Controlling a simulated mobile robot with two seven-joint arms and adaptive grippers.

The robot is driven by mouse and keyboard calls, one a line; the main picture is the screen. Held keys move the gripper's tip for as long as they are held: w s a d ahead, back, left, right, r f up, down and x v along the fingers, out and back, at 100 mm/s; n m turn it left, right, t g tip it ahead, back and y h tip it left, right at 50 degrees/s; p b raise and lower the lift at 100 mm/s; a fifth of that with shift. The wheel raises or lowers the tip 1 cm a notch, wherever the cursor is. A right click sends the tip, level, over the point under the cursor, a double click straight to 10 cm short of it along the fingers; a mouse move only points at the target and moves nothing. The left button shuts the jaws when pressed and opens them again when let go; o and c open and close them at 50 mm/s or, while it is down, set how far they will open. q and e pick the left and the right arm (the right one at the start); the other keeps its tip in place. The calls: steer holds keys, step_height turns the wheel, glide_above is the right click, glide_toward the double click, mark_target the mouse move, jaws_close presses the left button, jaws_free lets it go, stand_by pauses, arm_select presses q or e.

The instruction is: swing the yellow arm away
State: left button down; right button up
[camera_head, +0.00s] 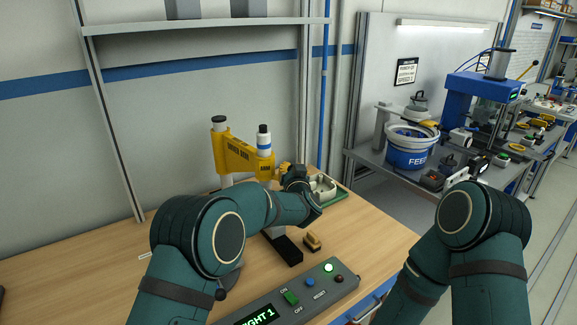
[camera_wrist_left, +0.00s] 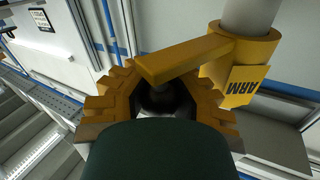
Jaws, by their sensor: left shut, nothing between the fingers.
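The yellow arm (camera_head: 240,156) stands above the wooden table on a white post, with dark lettering on its side. A white cylinder with a dark cap (camera_head: 264,139) rises at its right end. In the left wrist view, a yellow bar (camera_wrist_left: 185,58) crosses just beyond my fingers and joins a lettered yellow sleeve (camera_wrist_left: 238,75). My left gripper (camera_head: 284,170) is shut and empty, close to the yellow arm's right end. Whether it touches the arm I cannot tell. My right gripper is out of view; only its arm shows at the right.
A control box (camera_head: 300,298) with buttons and a lit display sits at the table's front. A small brown-and-yellow block (camera_head: 312,242) lies behind it. A green tray (camera_head: 337,194) with pale parts is right of my left gripper. Bare table lies (camera_head: 372,235) at right.

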arm_select(q)
steer(key=c, duration=1.7)
jaws_free()
steer(key=shift+d+r, duration=0.1)
steer(key=shift+d, duration=0.25)
steer(key=o, duration=1)
steer(key=shift+d, duration=0.15)
steer(key=shift+a, duration=0.25)
steer(key=s, duration=0.8)
steer(key=s+d, duration=0.1)
steer(key=s, duration=0.3)
steer(key=shift+d, duration=0.1)
